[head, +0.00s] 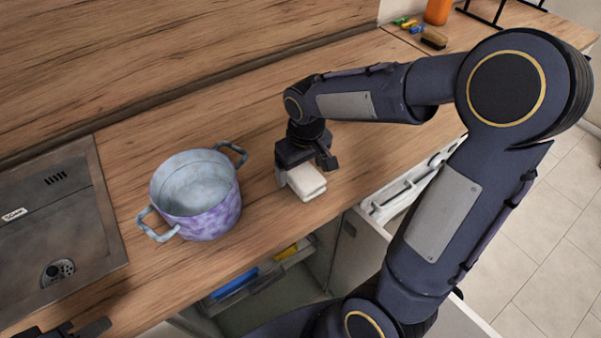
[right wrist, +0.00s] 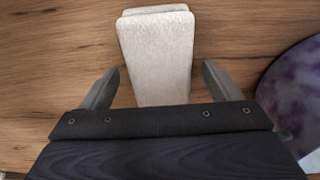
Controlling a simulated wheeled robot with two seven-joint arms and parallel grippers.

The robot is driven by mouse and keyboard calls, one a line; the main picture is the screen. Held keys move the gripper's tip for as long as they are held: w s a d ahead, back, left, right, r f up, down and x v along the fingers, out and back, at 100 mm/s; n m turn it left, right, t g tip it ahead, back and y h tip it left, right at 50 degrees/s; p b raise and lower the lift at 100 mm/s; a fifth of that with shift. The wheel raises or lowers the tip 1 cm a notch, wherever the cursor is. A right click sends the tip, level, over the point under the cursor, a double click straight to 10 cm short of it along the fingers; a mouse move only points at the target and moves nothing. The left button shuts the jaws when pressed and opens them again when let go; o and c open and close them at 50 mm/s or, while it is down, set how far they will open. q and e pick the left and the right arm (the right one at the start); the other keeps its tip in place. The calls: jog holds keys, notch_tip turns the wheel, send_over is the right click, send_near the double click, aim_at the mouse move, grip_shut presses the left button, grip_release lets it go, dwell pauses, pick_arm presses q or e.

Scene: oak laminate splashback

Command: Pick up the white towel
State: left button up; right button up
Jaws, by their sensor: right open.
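The white towel (head: 306,182) lies folded on the wooden counter, to the right of the pot in the head view. In the right wrist view the towel (right wrist: 156,55) extends from between the fingers to beyond their tips. My right gripper (head: 305,172) is over the towel, pointing down. In the right wrist view the right gripper (right wrist: 160,85) is open, with one finger on each side of the towel and a gap to both. Part of the towel is hidden under the gripper body. A dark part of my left gripper (head: 75,330) shows at the bottom left edge; its fingers are unclear.
A purple and grey two-handled pot (head: 205,215) stands left of the towel; it also shows in the right wrist view (right wrist: 295,95). A sink (head: 60,225) is at the far left. An open drawer (head: 405,190) juts out below the counter. A brush (head: 433,39) and orange bottle (head: 437,11) are at the back.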

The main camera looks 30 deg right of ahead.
jog(key=shift+w+f, duration=0.1)
jog(key=shift+f, duration=0.45)
jog(key=c, duration=1.2)
jog(key=shift+r, duration=0.1)
